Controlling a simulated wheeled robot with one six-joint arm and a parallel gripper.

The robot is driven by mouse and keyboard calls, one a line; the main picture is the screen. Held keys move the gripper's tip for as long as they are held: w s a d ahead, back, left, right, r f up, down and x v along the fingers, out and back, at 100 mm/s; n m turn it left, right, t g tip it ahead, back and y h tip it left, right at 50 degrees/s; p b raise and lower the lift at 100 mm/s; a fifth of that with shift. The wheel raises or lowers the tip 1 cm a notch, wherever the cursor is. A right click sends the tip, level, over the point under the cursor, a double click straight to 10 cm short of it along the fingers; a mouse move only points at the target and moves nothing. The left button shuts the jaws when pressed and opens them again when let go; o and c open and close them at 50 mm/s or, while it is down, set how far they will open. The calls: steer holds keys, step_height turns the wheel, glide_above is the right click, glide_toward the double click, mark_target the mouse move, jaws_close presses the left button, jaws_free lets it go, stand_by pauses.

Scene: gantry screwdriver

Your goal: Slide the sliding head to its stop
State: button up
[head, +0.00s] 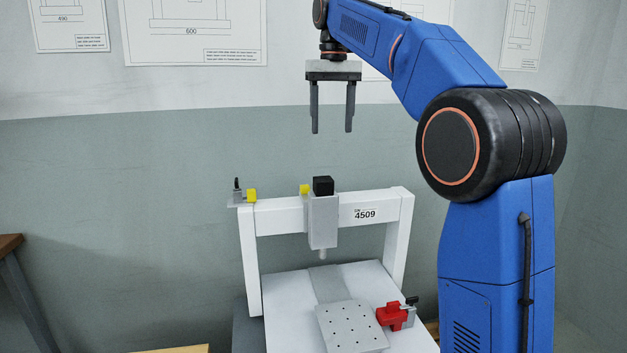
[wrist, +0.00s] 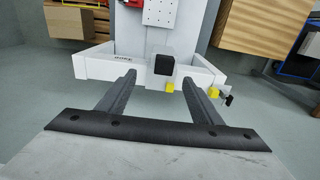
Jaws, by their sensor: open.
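The sliding head (head: 323,222) is a grey block with a black cap, mounted on the white gantry beam (head: 283,219) right of its middle-left stretch. A yellow block (head: 305,189) sits on its left side. Another yellow block (head: 251,195) with a small bracket stands at the beam's left end, apart from the head. My gripper (head: 332,130) is open and empty, pointing down, well above the sliding head. In the wrist view, the black cap (wrist: 165,64) shows between and beyond the two fingers (wrist: 160,82); the head's lower part is hidden there.
Below the beam is a white table with a perforated plate (head: 351,327) and a red clamp (head: 392,316) at its right. White posts (head: 399,240) hold the beam. The air between my gripper and the head is clear. A wooden box (wrist: 250,28) shows in the wrist view.

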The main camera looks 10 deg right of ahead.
mark_target(323, 178)
steer(key=f, duration=0.5)
steer(key=w+a+f, duration=0.1)
steer(key=f, duration=0.5)
steer(key=w+f, duration=0.1)
steer(key=f, duration=0.5)
steer(key=shift+w+a, duration=0.15)
steer(key=shift+a, duration=0.1)
jaws_close()
steer(key=a, duration=1.3)
steer(key=shift+a, duration=0.2)
jaws_free()
steer(key=shift+a, duration=0.15)
